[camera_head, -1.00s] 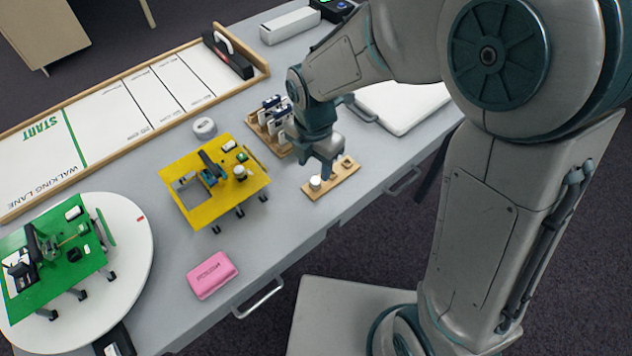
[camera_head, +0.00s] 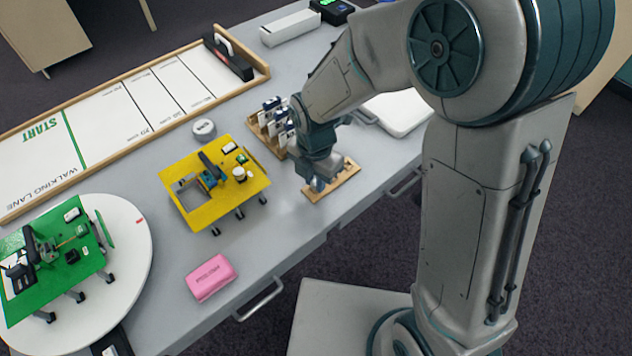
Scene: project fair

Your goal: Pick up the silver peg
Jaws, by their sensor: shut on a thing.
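My gripper (camera_head: 318,185) is at the left end of the small wooden board (camera_head: 346,181), low over it. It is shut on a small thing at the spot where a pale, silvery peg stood. The fingers and wrist hide the peg, so its shape and whether it still touches the board cannot be made out.
A rack of small labelled items (camera_head: 272,125) stands just behind my wrist. A yellow platform (camera_head: 190,213) with small parts is to the left, a pink block (camera_head: 211,278) in front. A white round tin (camera_head: 204,128) and a white slab (camera_head: 402,108) are also on the grey table.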

